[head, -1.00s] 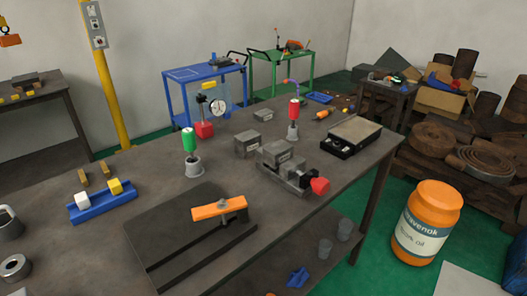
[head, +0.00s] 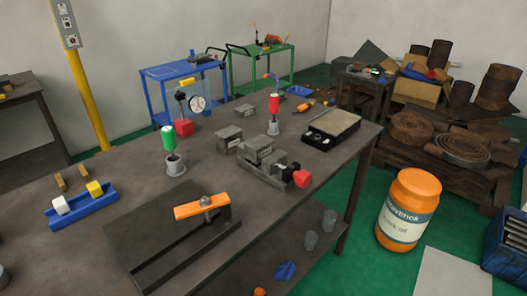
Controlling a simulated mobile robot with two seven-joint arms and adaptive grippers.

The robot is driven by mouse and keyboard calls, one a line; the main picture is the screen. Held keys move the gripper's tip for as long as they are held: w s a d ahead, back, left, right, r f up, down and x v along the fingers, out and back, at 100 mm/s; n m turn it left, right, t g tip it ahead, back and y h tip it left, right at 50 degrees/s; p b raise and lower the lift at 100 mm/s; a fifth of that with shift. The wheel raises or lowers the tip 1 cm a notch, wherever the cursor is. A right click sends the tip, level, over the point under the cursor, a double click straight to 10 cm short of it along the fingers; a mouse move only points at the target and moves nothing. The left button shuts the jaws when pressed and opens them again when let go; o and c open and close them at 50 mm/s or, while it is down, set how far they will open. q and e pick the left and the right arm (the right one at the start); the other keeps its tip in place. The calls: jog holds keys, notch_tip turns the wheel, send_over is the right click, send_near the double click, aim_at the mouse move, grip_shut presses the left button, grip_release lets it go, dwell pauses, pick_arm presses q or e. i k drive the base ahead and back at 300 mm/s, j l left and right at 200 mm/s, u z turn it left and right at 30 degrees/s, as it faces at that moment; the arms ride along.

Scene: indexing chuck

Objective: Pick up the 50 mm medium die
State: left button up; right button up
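Grey metal blocks with small pale labels stand on the dark workbench (head: 110,178). One grey block (head: 229,140) is left of the grey vise (head: 262,166), and a smaller one (head: 245,110) lies farther back. The labels are too small to read, so I cannot tell which thing is the 50 mm medium die. Neither of my grippers is in view.
A dark plate with an orange bar (head: 202,207) lies at the bench front. An orange drum (head: 409,208) stands on the floor.

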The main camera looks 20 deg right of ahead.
aim_at(255, 150)
jog(key=l+z, duration=0.15)
jog(key=z, duration=0.25)
jog(key=l+z, duration=0.1)
jog(key=z, duration=0.25)
jog(key=i+l+z, duration=0.1)
jog(key=z, duration=0.3)
jog(key=i+l+z, duration=0.1)
jog(key=z, duration=0.25)
